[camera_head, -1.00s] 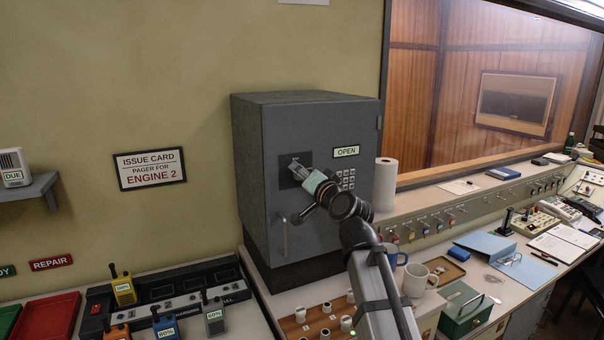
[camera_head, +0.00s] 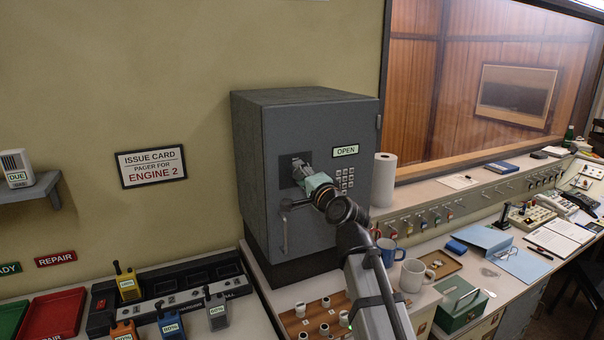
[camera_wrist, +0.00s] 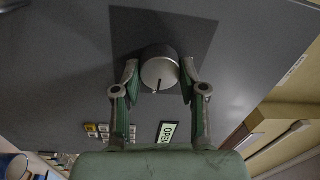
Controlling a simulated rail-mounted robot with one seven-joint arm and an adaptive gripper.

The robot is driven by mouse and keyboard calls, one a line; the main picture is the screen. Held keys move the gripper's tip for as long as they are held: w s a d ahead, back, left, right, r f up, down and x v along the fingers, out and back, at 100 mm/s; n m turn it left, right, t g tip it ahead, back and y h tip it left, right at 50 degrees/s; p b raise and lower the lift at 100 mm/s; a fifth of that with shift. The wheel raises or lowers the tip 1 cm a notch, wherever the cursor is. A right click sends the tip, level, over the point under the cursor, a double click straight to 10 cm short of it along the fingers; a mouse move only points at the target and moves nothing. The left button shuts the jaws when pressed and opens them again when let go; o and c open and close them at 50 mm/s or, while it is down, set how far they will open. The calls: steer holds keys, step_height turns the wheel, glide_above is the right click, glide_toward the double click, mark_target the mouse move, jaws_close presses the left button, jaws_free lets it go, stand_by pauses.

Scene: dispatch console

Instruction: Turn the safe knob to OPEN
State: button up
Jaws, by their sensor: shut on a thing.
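The grey safe (camera_head: 290,125) stands against the wall, its door shut, with a green OPEN label (camera_head: 345,151) right of the knob. In the wrist view the round silver knob (camera_wrist: 160,68) sits on a dark square plate, and the OPEN label (camera_wrist: 167,133) is below it. A dark mark on the knob face points down, roughly toward the label side. My gripper (camera_wrist: 160,76) is shut on the knob, one finger on each side. In the head view my gripper (camera_head: 303,168) reaches the plate and hides most of the knob.
A handle (camera_head: 285,234) hangs on the safe door below my gripper, and a keypad (camera_head: 345,179) is to its right. A paper roll (camera_head: 384,181), mugs (camera_head: 413,275) and a green box (camera_head: 461,304) stand on the counter at right. Radios (camera_head: 127,284) stand at lower left.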

steer(key=shift+r, duration=0.1)
steer(key=o, duration=1.1)
steer(key=shift+o, duration=0.2)
steer(key=v, duration=1.2)
